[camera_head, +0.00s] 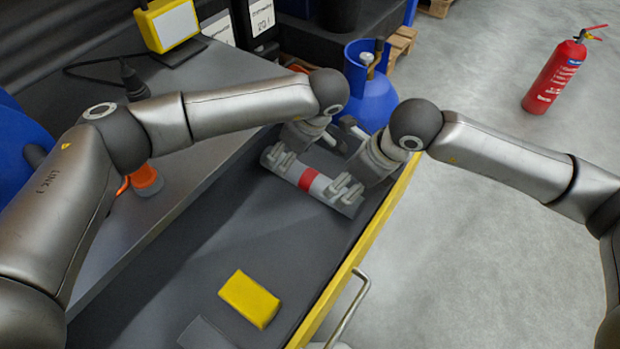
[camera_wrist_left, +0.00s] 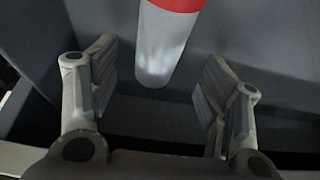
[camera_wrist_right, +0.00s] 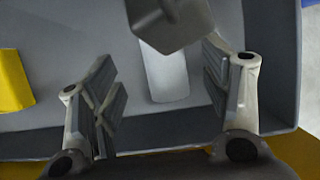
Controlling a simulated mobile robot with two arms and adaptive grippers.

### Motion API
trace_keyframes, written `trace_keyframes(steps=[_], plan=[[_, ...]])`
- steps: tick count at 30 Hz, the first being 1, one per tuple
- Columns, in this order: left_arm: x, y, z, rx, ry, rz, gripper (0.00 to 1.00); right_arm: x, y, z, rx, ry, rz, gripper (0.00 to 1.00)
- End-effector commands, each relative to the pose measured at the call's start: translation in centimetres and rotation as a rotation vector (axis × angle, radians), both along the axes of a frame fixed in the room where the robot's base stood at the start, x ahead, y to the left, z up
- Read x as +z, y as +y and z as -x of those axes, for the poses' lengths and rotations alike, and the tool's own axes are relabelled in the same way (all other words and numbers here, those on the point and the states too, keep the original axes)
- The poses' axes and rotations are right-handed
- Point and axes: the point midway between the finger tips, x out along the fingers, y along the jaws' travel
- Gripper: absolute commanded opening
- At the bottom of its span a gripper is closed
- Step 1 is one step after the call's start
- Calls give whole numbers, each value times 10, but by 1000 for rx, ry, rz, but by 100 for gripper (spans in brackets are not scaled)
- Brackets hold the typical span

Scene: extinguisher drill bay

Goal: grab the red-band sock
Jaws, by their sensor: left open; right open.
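The red-band sock (camera_head: 309,181), a pale grey roll with a red band around its middle, lies in the dark open drawer (camera_head: 215,235). My left gripper (camera_head: 284,158) is open at its far left end. My right gripper (camera_head: 346,189) is open at its near right end. In the left wrist view the sock (camera_wrist_left: 155,50) comes in from the top, between the open fingers (camera_wrist_left: 158,95). In the right wrist view its pale end (camera_wrist_right: 166,75) shows beyond the open fingers (camera_wrist_right: 158,100), partly covered by a dark grey block-like part. I cannot tell whether any finger touches it.
A yellow block (camera_head: 249,298) lies in the drawer's near part. The drawer has a yellow front edge (camera_head: 340,277) with a metal handle (camera_head: 347,308). A blue gas cylinder (camera_head: 371,85) stands behind; a red extinguisher (camera_head: 556,77) stands on the open floor at right.

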Motion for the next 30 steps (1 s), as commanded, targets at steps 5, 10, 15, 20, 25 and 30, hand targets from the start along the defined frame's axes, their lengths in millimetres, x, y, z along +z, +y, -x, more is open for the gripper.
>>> trace_keyframes(steps=[5, 10, 15, 20, 25, 30], plan=[[-31, 10, -6, 1, 3, -1, 70, -30, 10, -6, 0, 3, 0, 70], [-49, 16, -11, 1, 2, 0, 70, -48, 16, -11, -1, 2, 0, 70], [-55, 19, -13, 0, -1, 1, 70, -56, 19, -13, 0, -1, 1, 70], [-56, 19, -13, -1, 0, 0, 70, -56, 19, -13, 1, -1, 1, 70], [-56, 19, -13, -1, 0, 0, 62, -56, 19, -13, 0, -1, 1, 62], [-56, 19, -13, -1, 0, 0, 40, -56, 19, -13, 0, 0, 0, 40]])
